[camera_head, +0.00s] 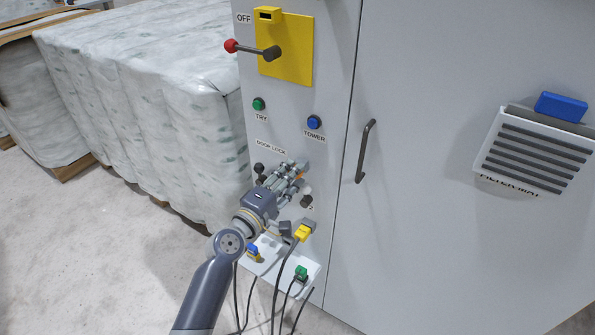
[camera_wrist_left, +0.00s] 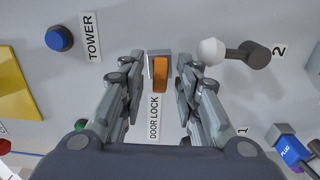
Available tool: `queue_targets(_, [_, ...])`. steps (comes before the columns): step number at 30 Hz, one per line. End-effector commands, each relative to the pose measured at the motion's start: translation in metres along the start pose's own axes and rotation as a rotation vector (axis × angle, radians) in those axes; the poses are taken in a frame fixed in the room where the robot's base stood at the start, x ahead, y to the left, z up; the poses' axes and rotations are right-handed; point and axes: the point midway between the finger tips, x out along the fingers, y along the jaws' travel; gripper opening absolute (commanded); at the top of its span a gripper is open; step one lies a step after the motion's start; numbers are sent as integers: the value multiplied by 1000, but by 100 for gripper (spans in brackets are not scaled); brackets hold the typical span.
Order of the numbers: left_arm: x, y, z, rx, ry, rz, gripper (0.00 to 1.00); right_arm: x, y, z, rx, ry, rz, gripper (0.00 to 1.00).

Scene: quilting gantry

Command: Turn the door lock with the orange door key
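My left gripper (camera_head: 298,167) is at the cabinet's front panel, below and right of the DOOR LOCK label (camera_head: 270,147). In the left wrist view its two fingers (camera_wrist_left: 160,64) are open, one on each side of the orange door key (camera_wrist_left: 160,76), with gaps to it. The key stands at a small grey metal lock plate (camera_wrist_left: 152,55); how deep it sits is hidden. In the head view only a speck of orange shows between the fingers. The label also shows in the left wrist view (camera_wrist_left: 154,118). My right gripper is not in view.
A white-knobbed switch (camera_wrist_left: 211,51) is close to the right finger in the wrist view. A black-knobbed switch (camera_head: 259,169) is left of the gripper. Plugs and cables hang below, including a yellow plug (camera_head: 303,233). A dark door handle (camera_head: 366,150) is to the right.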

Motion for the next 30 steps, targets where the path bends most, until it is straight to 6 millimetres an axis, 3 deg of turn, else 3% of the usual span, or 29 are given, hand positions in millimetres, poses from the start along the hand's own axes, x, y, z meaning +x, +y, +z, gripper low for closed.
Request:
queue_targets(1, [0,0,0,0,0,0,19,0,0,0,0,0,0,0])
queue_targets(3, [0,0,0,0,0,0,3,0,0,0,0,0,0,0])
queue_targets(4, [0,0,0,0,0,0,0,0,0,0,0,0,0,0])
queue_targets(11, [0,1,0,-20,0,0,0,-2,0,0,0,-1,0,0])
queue_targets(21, [0,1,0,-318,1,0,0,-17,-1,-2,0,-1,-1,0])
queue_targets(30, [0,-1,0,-333,0,-1,0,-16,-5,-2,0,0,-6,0])
